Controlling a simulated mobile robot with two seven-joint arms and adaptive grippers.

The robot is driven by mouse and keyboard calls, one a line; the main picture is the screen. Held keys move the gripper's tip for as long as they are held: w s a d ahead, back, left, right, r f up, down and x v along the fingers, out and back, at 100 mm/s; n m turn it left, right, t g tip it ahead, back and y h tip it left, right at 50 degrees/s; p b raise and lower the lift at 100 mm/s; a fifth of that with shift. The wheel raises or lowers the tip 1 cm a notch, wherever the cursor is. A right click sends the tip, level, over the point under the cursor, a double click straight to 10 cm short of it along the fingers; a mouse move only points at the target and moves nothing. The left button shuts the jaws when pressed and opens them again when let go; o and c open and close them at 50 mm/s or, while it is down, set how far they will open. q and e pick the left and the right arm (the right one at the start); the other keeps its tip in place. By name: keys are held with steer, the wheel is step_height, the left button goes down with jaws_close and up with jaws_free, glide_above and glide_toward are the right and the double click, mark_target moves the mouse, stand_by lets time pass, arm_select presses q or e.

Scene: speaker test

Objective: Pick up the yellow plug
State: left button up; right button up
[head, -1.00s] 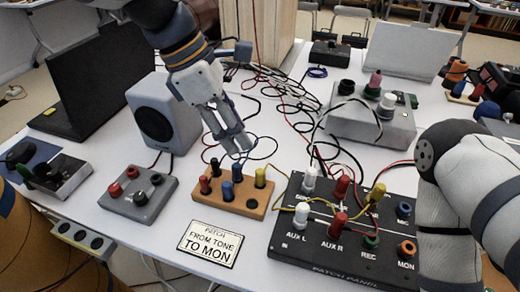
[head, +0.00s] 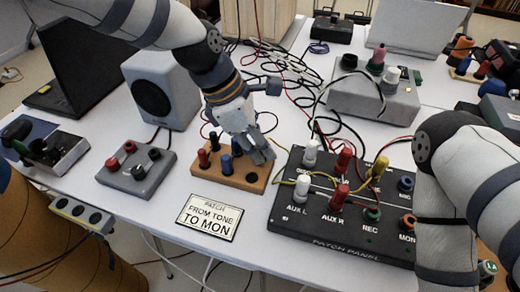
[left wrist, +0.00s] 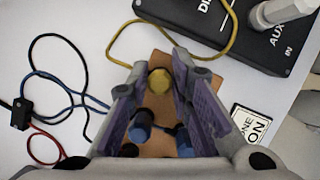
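The yellow plug (left wrist: 158,80) stands in the wooden block (head: 208,172), seen from above in the left wrist view, with a yellow cable beside it. My left gripper (left wrist: 160,68) is open, its purple-padded fingers on either side of the plug with a gap showing. In the head view the left gripper (head: 259,157) is low over the right end of the block and hides this plug. A second yellow plug (head: 379,167) stands in the black patch panel (head: 320,235). My right arm comes in at the right; its gripper is not in view.
Red and blue plugs (head: 226,164) stand in the same block near my left fingers. A sign (head: 208,217) reads "PATCH FROM TONE TO MON". A speaker (head: 160,90), a grey box (head: 137,170) and loose cables are around.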

arm_select(q)
jaws_close()
steer(key=shift+r, duration=0.15)
